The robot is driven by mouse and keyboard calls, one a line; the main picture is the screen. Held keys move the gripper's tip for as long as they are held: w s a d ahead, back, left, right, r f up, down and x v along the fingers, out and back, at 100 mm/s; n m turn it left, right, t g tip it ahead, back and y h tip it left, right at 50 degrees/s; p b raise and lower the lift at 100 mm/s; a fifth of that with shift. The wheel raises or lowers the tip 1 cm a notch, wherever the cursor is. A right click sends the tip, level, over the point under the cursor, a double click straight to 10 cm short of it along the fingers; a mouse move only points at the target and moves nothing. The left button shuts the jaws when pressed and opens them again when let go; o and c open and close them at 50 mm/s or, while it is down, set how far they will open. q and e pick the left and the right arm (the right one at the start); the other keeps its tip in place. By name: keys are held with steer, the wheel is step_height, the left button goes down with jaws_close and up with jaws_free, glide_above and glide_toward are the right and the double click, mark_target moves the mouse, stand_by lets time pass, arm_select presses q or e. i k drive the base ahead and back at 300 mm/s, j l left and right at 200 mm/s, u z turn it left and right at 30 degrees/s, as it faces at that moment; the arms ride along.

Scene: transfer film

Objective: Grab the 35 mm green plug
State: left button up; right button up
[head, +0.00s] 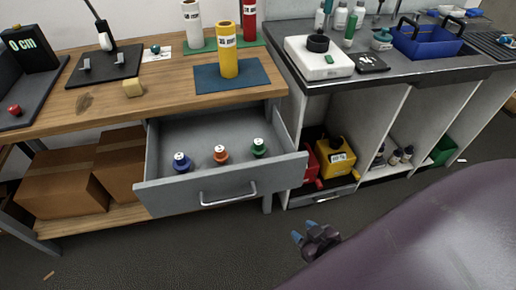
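A green plug (259,148) with a pale top stands upright in the open grey drawer (222,194), toward its right side. An orange-red plug (221,155) and a blue plug (182,163) stand to its left in the same drawer. The markings on the plugs are too small to read. My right gripper (303,232) is below and to the right of the drawer in the picture, over the floor. Its two blue fingertips show apart with nothing between them. It is clear of the green plug. My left gripper is out of view.
The drawer hangs under a wooden bench (170,92). A yellow cylinder (228,55) stands on a blue mat (206,78) above it. To the right, a grey counter (400,72) has open shelves with a yellow container (336,160). The floor before the drawer is clear.

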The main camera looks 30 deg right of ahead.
mark_target(259, 149)
steer(key=i+j+z, duration=0.45)
steer(key=j+z, duration=0.15)
steer(key=j, duration=0.15)
steer(key=i+j+z, duration=0.1)
steer(key=j+z, duration=0.25)
steer(key=j, duration=0.85)
steer(key=j+z, duration=0.35)
steer(key=j, duration=0.85)
steer(key=l, duration=0.75)
steer(key=i, duration=0.05)
